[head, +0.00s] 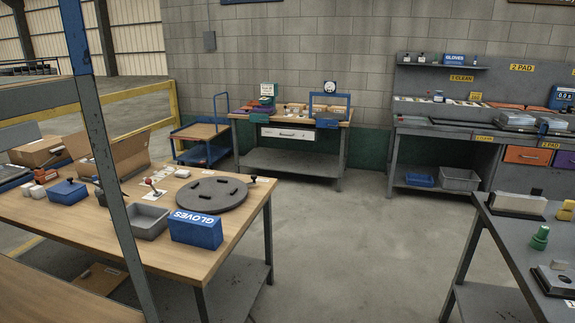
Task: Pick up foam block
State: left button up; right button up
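I cannot tell for sure which thing is the foam block. A pale, long block (517,204) lies on the dark table at the right. Small beige blocks (296,108) lie on the far wooden bench, too small to make out well. Neither of my grippers shows in the head view.
A wooden table (243,216) at left holds a dark round plate (212,194), a grey tray (147,221) and a blue GLOVES box (196,231). A blue-grey post (112,190) stands before it. A dark table (500,240) is at right. Open floor (360,240) lies between.

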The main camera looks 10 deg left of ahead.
aim_at(37, 192)
jog(key=i+z, duration=0.2)
jog(key=i, duration=3)
jog(key=i+u, duration=0.1)
jog(key=i, duration=0.5)
jog(key=i+l, duration=0.1)
jog(key=i, duration=0.55)
jog(key=i+l+u, duration=0.15)
jog(key=i, duration=0.45)
jog(key=i+j+u, duration=0.2)
jog(key=i+u, duration=0.25)
jog(key=i+j+u, duration=0.1)
jog(key=i+u, duration=0.8)
jog(key=i+l+u, duration=0.25)
jog(key=u, duration=0.25)
jog(key=i+j+u, duration=0.2)
jog(key=i+u, duration=0.25)
jog(key=i, duration=0.4)
jog(key=i+l+u, duration=0.1)
jog(key=i+u, duration=0.35)
jog(key=i, duration=0.4)
jog(key=i+l+u, duration=0.1)
jog(key=i+u, duration=0.35)
jog(key=i+l+u, duration=0.2)
jog(key=i+u, duration=0.2)
jog(key=i+l+u, duration=0.45)
jog(key=k+j, duration=0.05)
jog(key=j, duration=0.05)
